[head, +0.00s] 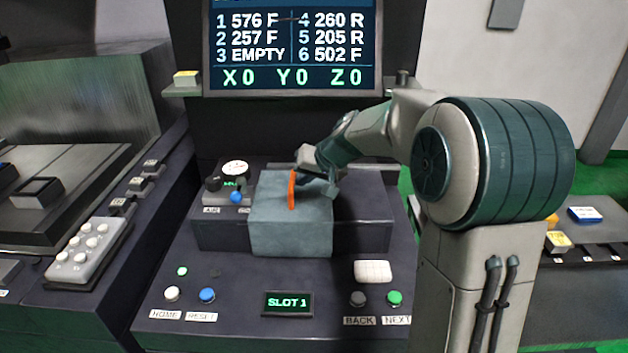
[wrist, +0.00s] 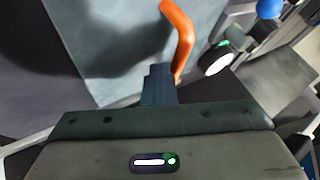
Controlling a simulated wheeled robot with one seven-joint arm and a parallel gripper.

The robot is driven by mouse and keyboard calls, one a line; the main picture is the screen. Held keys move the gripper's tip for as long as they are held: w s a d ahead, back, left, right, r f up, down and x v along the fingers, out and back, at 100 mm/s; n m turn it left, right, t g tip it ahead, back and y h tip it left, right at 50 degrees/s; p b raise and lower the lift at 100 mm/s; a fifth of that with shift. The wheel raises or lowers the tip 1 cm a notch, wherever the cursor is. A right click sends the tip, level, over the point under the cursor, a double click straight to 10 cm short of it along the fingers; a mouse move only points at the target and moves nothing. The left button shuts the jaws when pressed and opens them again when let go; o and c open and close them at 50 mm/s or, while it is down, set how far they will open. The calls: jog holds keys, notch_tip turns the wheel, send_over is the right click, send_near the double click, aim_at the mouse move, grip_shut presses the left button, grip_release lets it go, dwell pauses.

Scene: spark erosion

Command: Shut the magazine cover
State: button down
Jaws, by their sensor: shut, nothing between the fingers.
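The magazine cover (head: 290,231) is a grey-blue box-like panel in the middle of the console, below the screen. It appears to lie down over the dark housing. An orange handle (head: 292,190) stands on its upper face. In the wrist view the cover (wrist: 115,45) fills the upper left and the orange handle (wrist: 180,35) is at the top centre. My gripper (head: 318,187) is shut and empty, just right of the handle in the head view. In the wrist view its closed fingers (wrist: 159,84) are close beside the handle's lower end; I cannot tell whether they touch.
A screen (head: 292,48) stands behind the console. A gauge (head: 235,170) and a blue knob (head: 237,197) are left of the cover. Buttons and a small "SLOT 1" display (head: 288,303) lie along the front. A keypad (head: 85,250) is at the left.

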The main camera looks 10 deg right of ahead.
aim_at(323, 198)
jog(key=shift+a, duration=0.25)
jog(key=shift+d+f+b, duration=0.15)
jog(key=shift+d+b, duration=0.15)
jog(key=shift+b, duration=0.1)
jog(key=d+b, duration=0.1)
jog(key=d, duration=0.1)
jog(key=s+d+b, duration=0.1)
jog(key=d, duration=0.1)
jog(key=shift+d, duration=0.1)
jog(key=v, duration=0.9)
jog(key=s+f+g+h+p, duration=0.1)
jog(key=s+f, duration=0.3)
jog(key=s, duration=0.9)
jog(key=s+f+g+h+p, duration=0.2)
jog(key=s+f+h, duration=0.2)
jog(key=s, duration=0.9)
jog(key=shift+s+a+f+p, duration=0.25)
jog(key=shift+a+p, duration=0.05)
jog(key=shift+a, duration=0.05)
